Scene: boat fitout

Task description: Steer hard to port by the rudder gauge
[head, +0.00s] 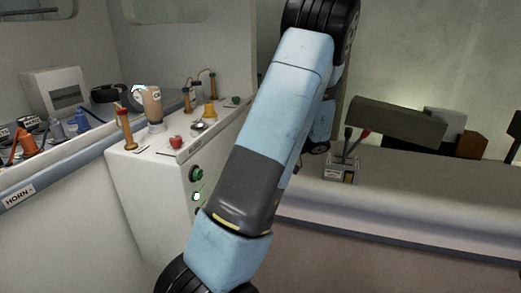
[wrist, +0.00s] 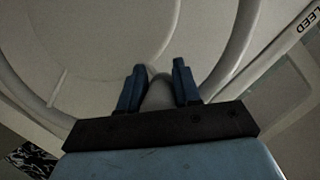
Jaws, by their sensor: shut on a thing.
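In the wrist view, my gripper (wrist: 159,75) has its two blue fingers on either side of a pale grey rounded piece (wrist: 160,92), and it is shut on it. The piece looks like a knob or grip; what it belongs to is unclear. A curved grey rim (wrist: 241,40) arcs behind the fingers over a pale surface, possibly the steering wheel. In the head view my arm crosses the middle, and the gripper itself is out of sight. A small round white-faced dial (head: 138,95) shows at the left, partly hidden by a bottle; I cannot tell whether it is the rudder gauge or read it.
A white console (head: 145,185) with handles, small knobs and green buttons (head: 196,174) stands left of my arm. A lever unit (head: 341,168) with black and red levers sits on the grey ledge at the right. A dark long block (head: 398,122) lies behind it.

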